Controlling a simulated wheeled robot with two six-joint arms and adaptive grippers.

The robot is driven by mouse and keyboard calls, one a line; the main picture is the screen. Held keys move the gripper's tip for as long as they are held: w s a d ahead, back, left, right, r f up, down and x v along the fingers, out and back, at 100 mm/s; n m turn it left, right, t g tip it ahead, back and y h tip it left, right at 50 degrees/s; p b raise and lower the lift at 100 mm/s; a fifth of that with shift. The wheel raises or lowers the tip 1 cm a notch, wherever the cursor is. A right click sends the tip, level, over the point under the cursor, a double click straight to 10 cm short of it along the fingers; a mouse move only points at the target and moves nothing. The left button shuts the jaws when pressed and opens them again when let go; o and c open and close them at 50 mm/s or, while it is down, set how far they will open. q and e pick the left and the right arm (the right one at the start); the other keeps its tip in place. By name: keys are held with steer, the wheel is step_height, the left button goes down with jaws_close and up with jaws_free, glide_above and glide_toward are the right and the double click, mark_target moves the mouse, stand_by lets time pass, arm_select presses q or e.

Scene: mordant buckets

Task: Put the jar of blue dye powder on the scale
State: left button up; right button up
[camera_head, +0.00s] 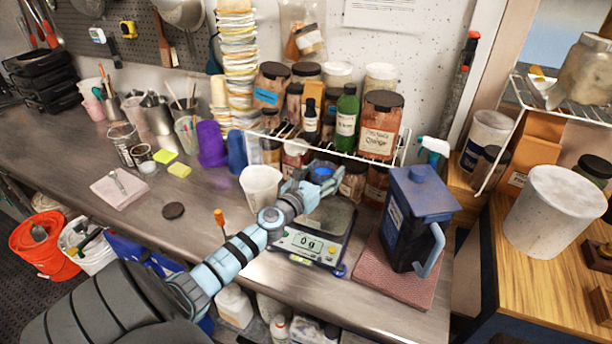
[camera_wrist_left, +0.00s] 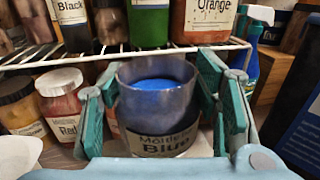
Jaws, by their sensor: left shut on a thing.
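The jar of blue dye powder (camera_wrist_left: 157,105) is a greyish open-topped jar with blue powder inside and a label ending in "Blue". My left gripper (camera_wrist_left: 160,88) is shut around its sides, and the jar looks upright. In the head view the jar (camera_head: 321,172) shows at the end of my left gripper (camera_head: 318,180), in front of the wire rack and behind the scale's display. The scale (camera_head: 314,243) has a lit display and a dark plate, partly hidden by my arm. I cannot tell whether the jar touches the plate. My right gripper is not in view.
A wire rack (camera_head: 352,153) with several jars and bottles stands close behind the jar. A white cup (camera_head: 261,187) is just left of my gripper. A dark blue pitcher-like container (camera_head: 412,215) stands right of the scale on a pinkish pad (camera_head: 398,283).

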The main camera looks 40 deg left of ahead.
arm_select(q)
steer(key=f+b, duration=0.4)
steer(key=shift+w+d+f+b, duration=0.1)
steer(key=shift+d+f+b, duration=0.1)
steer(key=shift+b, duration=0.15)
step_height(320, 180, down, 5)
steer(key=b, duration=0.4)
steer(key=shift+a+r+b, duration=0.1)
steer(key=shift+r+b, duration=0.05)
steer(key=shift+b, duration=0.2)
steer(key=shift+r, duration=0.25)
steer(key=o, duration=1)
steer(key=shift+f, duration=0.1)
steer(key=o, duration=0.4)
steer(key=s, duration=0.4)
steer(key=s+d, duration=0.1)
steer(key=s, duration=0.3)
steer(key=s+b, duration=0.1)
steer(key=s, duration=0.3)
steer(key=shift+s+d, duration=0.1)
steer(key=shift+d, duration=0.2)
